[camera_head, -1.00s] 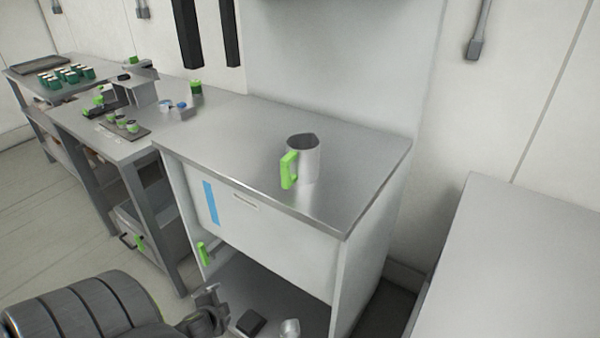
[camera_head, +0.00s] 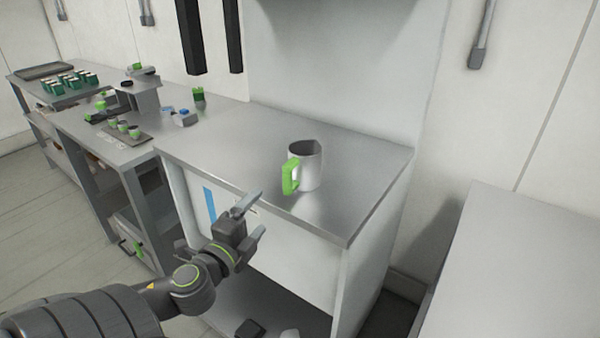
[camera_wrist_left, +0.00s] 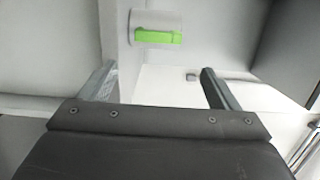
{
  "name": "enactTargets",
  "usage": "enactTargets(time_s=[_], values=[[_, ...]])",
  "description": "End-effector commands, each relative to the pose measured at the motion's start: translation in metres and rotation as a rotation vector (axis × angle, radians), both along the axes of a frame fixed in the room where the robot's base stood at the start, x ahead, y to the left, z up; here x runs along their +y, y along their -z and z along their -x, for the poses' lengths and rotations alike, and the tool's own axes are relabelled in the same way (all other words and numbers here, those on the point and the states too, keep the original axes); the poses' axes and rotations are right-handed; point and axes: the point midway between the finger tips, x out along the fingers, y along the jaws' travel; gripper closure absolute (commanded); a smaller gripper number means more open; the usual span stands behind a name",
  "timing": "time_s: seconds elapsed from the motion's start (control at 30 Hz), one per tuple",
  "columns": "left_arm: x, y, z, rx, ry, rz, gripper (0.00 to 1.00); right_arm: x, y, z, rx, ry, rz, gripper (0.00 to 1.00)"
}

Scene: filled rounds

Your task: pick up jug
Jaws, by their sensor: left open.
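The jug (camera_head: 309,166) is a grey-white metal vessel with a bright green handle (camera_head: 290,176) on its left side. It stands upright on the steel top of the cabinet, near the front edge. My left gripper (camera_head: 254,217) is open and empty in front of the cabinet, to the lower left of the jug and apart from it. In the left wrist view the green handle (camera_wrist_left: 158,37) shows at the top, beyond the open fingers (camera_wrist_left: 160,85), with the pale jug body (camera_wrist_left: 150,18) around it. My right gripper is not in view.
The cabinet top (camera_head: 235,150) is otherwise clear around the jug. The open shelf below holds a dark object (camera_head: 249,329) and a pale one. A bench at left carries small green-marked cups (camera_head: 123,127) and a grey block (camera_head: 146,97). A white surface (camera_head: 510,270) stands at right.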

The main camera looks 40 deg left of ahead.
Motion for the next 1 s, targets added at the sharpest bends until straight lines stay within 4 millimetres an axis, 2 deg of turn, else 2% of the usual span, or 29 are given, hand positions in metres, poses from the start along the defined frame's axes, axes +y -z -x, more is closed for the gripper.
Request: enactTargets(time_s=[0.5, 0.87, 1.0], values=[[0.025, -0.001, -0.085, -0.001, -0.003, 0.005, 0.16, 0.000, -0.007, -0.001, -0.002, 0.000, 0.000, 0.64], [0.032, 0.000, -0.112, -0.001, -0.002, 0.004, 0.16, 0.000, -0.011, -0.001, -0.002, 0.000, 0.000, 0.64], [0.036, 0.000, -0.131, -0.001, -0.003, 0.007, 0.16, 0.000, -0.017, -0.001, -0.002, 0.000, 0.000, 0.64]])
